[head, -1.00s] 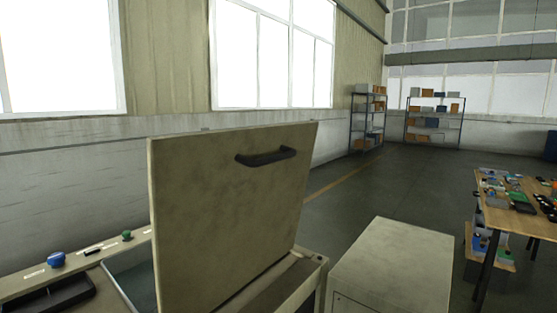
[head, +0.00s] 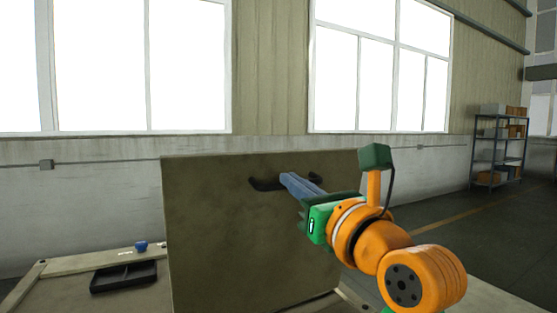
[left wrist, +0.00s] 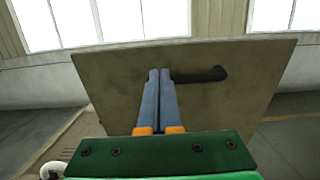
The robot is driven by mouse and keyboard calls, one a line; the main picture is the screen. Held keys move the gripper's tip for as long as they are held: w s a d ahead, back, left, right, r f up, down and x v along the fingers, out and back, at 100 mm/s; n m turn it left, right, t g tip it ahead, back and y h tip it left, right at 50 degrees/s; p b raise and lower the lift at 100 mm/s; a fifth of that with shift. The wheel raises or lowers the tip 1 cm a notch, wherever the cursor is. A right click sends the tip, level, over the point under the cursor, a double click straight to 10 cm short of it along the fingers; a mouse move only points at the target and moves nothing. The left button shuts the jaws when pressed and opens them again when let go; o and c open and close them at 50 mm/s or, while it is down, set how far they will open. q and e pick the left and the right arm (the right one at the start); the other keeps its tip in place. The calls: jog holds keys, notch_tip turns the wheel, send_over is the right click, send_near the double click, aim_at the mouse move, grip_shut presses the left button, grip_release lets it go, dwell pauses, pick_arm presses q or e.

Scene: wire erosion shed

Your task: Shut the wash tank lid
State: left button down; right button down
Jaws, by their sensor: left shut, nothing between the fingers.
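The wash tank lid (head: 225,230) is a beige panel standing raised, close to upright, with a dark bar handle (head: 264,184) near its top edge. The lid also fills the middle of the left wrist view (left wrist: 120,95), with its handle (left wrist: 205,75) beside the fingers. My left gripper (head: 285,178) is shut and empty, its blue-grey fingertips at the handle's right part in the head view. In the left wrist view the fingertips (left wrist: 159,73) lie by the handle's left end; I cannot tell whether they touch. The tank opening is hidden behind the lid. My right gripper is not in view.
The beige machine top (head: 60,285) at left carries a black tray (head: 124,277) and a blue knob (head: 141,246). A wall with windows stands behind. A shelf rack (head: 498,150) stands far right, with open floor (head: 450,215) before it.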

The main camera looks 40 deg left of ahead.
aim_at(267, 158)
pick_arm(q)
jog(key=p+x, duration=0.1)
jog(key=x, duration=0.2)
jog(key=p+x, duration=0.2)
jog(key=x, duration=0.1)
jog(key=p+x, duration=0.1)
jog(key=x, duration=0.1)
jog(key=shift+w+a+r, duration=0.2)
jog(key=shift+w+r, duration=0.1)
jog(key=shift+w, duration=0.1)
jog(key=shift+w+a+f, duration=0.1)
jog(key=shift+w+a, duration=0.05)
jog(key=shift+a, duration=0.2)
jog(key=shift+d, duration=0.1)
jog(key=shift+d, duration=0.15)
